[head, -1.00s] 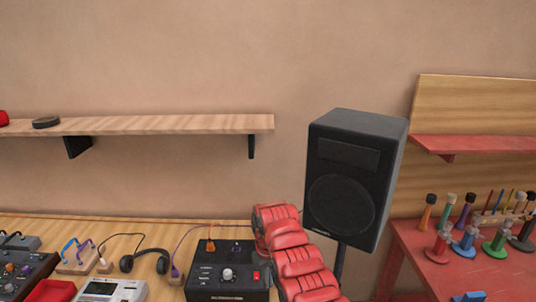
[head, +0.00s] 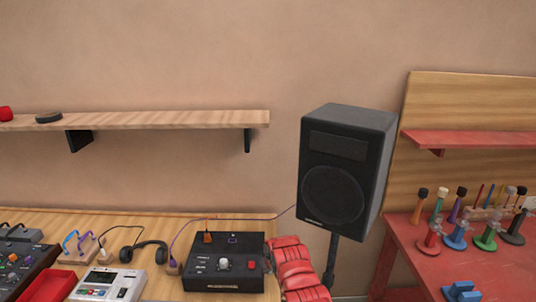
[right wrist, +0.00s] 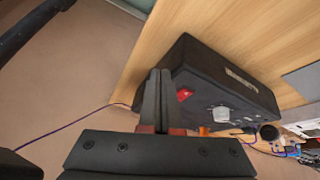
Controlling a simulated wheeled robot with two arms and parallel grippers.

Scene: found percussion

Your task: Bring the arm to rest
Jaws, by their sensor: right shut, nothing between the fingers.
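My right arm shows in the head view as red padded segments at the bottom, just right of the black box (head: 222,270) with a white knob and a red switch. The gripper's fingers are not clear in that view. In the right wrist view my right gripper (right wrist: 158,78) has its two dark fingers together, with nothing between them. The black box (right wrist: 235,88) lies beyond and to the right of the fingers in that view; whether they touch cannot be told. My left gripper is in neither view.
A black speaker (head: 343,175) on a stand is right of my right arm. The wooden table (head: 60,222) holds headphones (head: 140,252), a white device (head: 107,285) and a red tray (head: 48,286). A shelf (head: 180,119) hangs above. A red bench (head: 405,262) with colored stands is at right.

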